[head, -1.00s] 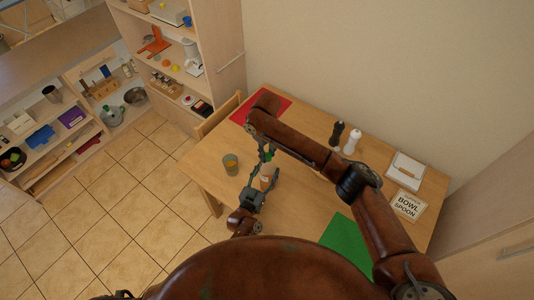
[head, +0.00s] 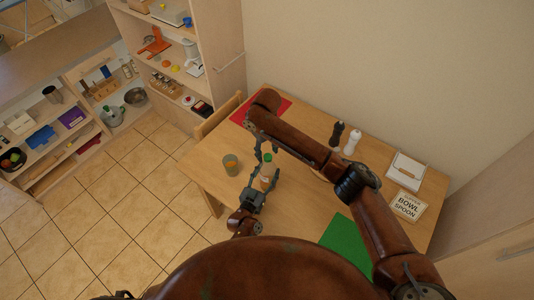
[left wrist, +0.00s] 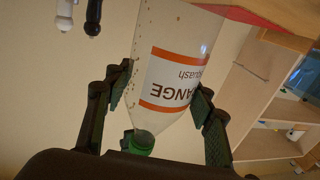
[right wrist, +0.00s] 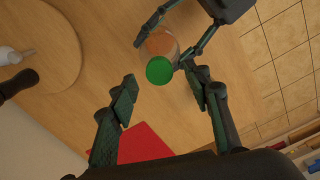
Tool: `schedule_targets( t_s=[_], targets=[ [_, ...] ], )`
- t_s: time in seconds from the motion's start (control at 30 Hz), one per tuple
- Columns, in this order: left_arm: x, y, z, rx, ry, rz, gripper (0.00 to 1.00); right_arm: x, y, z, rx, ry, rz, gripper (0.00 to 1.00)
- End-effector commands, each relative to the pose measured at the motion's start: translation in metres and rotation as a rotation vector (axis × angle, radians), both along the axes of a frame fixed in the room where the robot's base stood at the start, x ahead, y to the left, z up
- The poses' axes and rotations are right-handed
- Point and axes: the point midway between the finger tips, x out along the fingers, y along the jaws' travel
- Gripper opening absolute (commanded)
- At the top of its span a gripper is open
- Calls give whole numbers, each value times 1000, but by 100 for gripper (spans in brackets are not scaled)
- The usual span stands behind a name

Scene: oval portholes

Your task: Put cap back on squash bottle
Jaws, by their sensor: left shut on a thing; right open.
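The squash bottle (head: 266,171), clear with an orange-striped label, stands upright above the wooden table (head: 205,175). Its label also shows in the left wrist view (left wrist: 172,82), where the picture is upside down. My left gripper (head: 264,184) is shut around the bottle's body from the front. The green cap (head: 267,157) sits on the bottle's mouth; it also shows in the left wrist view (left wrist: 139,142) and the right wrist view (right wrist: 159,70). I cannot tell how tight it is. My right gripper (right wrist: 158,92) is open and empty over the cap, one finger on each side, apart from it.
A glass of orange drink (head: 231,165) stands left of the bottle. A red mat (head: 281,108) lies at the back and a green mat (head: 345,240) at the front right. Dark (head: 337,133) and white (head: 351,143) mills stand by the wall.

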Motion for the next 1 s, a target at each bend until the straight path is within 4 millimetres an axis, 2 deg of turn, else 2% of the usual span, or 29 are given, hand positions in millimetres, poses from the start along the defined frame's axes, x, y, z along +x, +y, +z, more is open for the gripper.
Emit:
schedule_targets(
  t_s=[0.3,0.5,0.67,0.93,0.97,1.0],
  targets=[
    [0,2,-2,2,2,1,0,2,1,67,1,-4,0,45],
    [0,2,-2,2,2,2,0,3,1,96,0,-5,-1,45],
    [0,2,-2,2,2,2,0,2,1,104,0,-1,-2,45],
    [0,1,-2,2,2,1,0,2,1,105,0,-1,-2,45],
    [0,1,-2,2,2,1,52,2,1,105,0,-1,-1,45],
    [0,1,-2,2,2,1,55,2,1,105,0,-1,-1,45]
  ],
)
